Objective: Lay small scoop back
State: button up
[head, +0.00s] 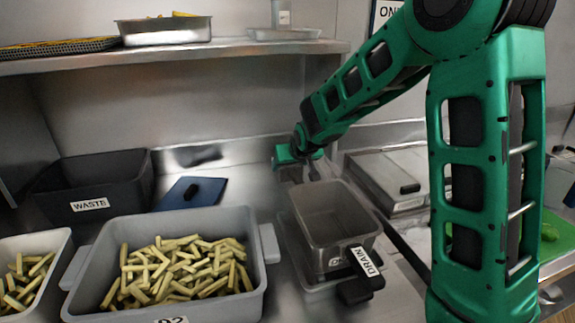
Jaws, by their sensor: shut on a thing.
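My gripper (312,168) is at the back of the counter, just behind the far rim of the grey basket marked DRAIN (357,215). It is small in the head view and partly hidden by my green wrist. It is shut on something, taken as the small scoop. I cannot make out the scoop's shape clearly; a small grey patch shows below the wrist. I cannot tell whether the held thing touches the counter or the basket.
A tub of cut fries (254,302) stands in front, with another fries container (62,250) at left. A black WASTE bin (130,190) and blue item (212,188) stand behind. A lidded steel unit (375,172) is right of the basket. A shelf (250,48) overhangs the back.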

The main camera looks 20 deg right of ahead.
jog(key=shift+f, duration=0.4)
dwell(0.5)
jog(key=o, duration=1.8)
